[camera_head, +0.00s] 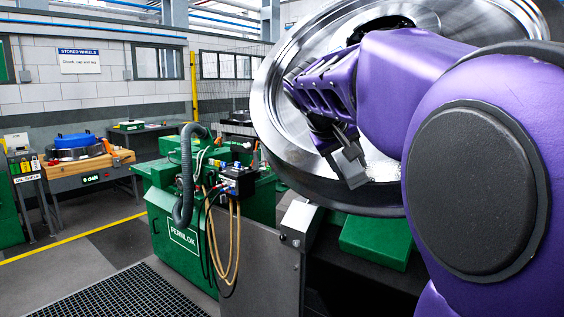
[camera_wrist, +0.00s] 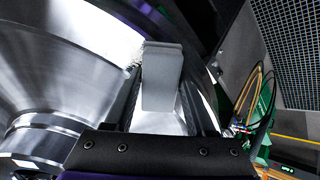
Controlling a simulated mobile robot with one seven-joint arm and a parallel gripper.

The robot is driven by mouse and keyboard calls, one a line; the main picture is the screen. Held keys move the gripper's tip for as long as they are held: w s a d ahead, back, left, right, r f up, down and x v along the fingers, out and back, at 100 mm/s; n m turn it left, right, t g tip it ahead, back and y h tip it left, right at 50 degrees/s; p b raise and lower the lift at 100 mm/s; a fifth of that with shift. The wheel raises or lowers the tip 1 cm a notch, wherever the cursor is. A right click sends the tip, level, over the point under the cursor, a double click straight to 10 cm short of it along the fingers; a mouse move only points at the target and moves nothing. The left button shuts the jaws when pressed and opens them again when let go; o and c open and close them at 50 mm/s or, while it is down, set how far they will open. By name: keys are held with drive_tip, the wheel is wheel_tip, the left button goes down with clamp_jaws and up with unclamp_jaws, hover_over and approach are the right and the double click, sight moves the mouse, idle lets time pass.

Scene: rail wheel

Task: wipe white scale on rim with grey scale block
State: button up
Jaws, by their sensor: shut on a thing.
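The large shiny steel wheel (camera_head: 272,125) stands tilted at the upper right of the head view, partly hidden behind my purple arm. Its metal face also fills the left of the wrist view (camera_wrist: 50,85). My gripper (camera_head: 342,138) is in front of the lower part of the wheel, shut on the grey scale block (camera_head: 351,165). In the wrist view the block (camera_wrist: 161,80) sits between the fingers and points away from the camera. A speckled whitish patch (camera_wrist: 122,50) shows on the wheel beside the block. Whether the block touches the rim is unclear.
A green machine (camera_head: 185,240) with hoses and cables stands left of the wheel. A wooden bench (camera_head: 85,168) with a blue-topped item is at the far left. A floor grating (camera_head: 115,295) lies in front. The floor at left is clear.

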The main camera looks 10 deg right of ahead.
sight(371, 172)
drive_tip(key=shift+s+d, duration=0.1)
drive_tip(key=shift+s+d+r, duration=0.2)
drive_tip(key=shift+s+d, duration=0.4)
drive_tip(key=shift+d, duration=0.05)
drive_tip(key=shift+s+d+r, duration=0.2)
drive_tip(key=shift+s+d, duration=0.4)
drive_tip(key=shift+s+d+r, duration=0.7)
drive_tip(key=shift+s+d, duration=1.9)
drive_tip(key=shift+d, duration=0.3)
drive_tip(key=shift+w+a+f, duration=0.4)
drive_tip(key=shift+w+a, duration=0.9)
drive_tip(key=shift+a, duration=0.1)
drive_tip(key=shift+w+a+f, duration=0.4)
drive_tip(key=shift+w+a, duration=0.9)
drive_tip(key=shift+a, duration=0.15)
drive_tip(key=shift+w+a+f, duration=0.4)
drive_tip(key=shift+w+a, duration=0.9)
drive_tip(key=shift+a, duration=0.1)
drive_tip(key=shift+p+v, duration=0.7)
drive_tip(key=shift+v, duration=2.3)
